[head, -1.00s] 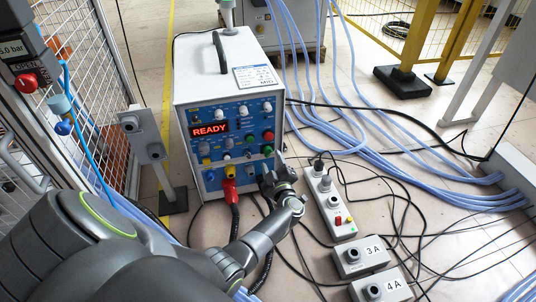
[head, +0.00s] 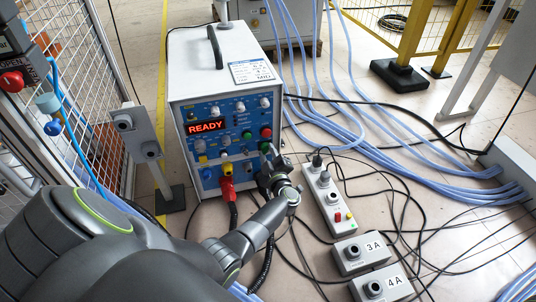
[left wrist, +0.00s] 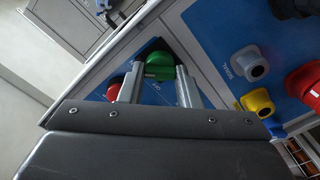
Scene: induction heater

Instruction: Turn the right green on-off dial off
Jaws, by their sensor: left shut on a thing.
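My left gripper (head: 270,156) is at the panel's lower right corner. In the left wrist view the green dial (left wrist: 159,66) sits near the panel corner, between the two metal fingers of my left gripper (left wrist: 158,76), which are shut on it. A red knob (left wrist: 117,88) is just beside the left finger. My right gripper is out of view.
A yellow plug (left wrist: 257,102) and a grey-white one (left wrist: 249,64) stick out of the panel near the fingers. Grey control boxes (head: 361,253) and loose cables lie on the floor at right. A mesh fence (head: 98,100) stands at left.

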